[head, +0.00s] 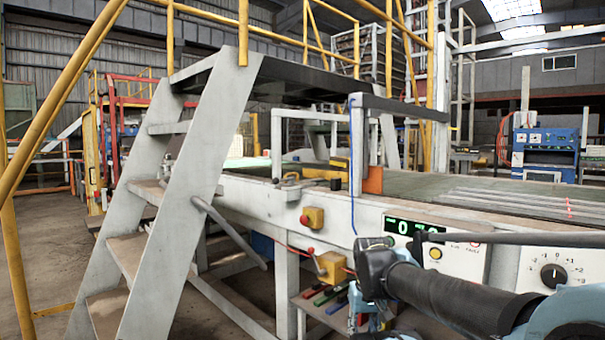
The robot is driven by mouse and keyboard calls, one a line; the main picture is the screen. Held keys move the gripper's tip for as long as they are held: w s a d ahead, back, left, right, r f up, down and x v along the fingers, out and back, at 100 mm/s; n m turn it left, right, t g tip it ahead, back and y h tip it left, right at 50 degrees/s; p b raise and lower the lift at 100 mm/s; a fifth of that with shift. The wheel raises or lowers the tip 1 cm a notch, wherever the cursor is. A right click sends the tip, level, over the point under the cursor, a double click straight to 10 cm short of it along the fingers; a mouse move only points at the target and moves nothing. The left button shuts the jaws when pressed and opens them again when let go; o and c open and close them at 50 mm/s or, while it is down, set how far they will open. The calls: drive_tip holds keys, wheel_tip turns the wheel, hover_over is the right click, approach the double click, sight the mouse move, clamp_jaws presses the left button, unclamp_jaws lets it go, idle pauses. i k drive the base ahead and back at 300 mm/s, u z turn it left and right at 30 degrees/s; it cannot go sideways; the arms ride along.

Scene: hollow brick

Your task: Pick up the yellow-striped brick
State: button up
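I cannot make out a yellow-striped brick for certain. A small yellow and dark piece (338,163) shows on the conveyor's far part, beside an orange block (372,180), but it is too small to tell what it is. My arm comes in from the lower right, with a dark link running left to a joint near the picture's middle, then down past the bottom edge. Light-blue parts of it show low in the picture. I cannot see my gripper's fingers.
A conveyor machine (470,195) with a control panel (437,246) stands ahead. Below it, a low shelf (312,310) holds several coloured items. Grey metal stairs (185,215) with yellow rails block the left. Some floor (45,240) is clear at far left.

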sight(338, 164)
drive_tip(key=u, duration=0.75)
drive_tip(key=i, duration=1)
drive_tip(key=z, duration=0.1)
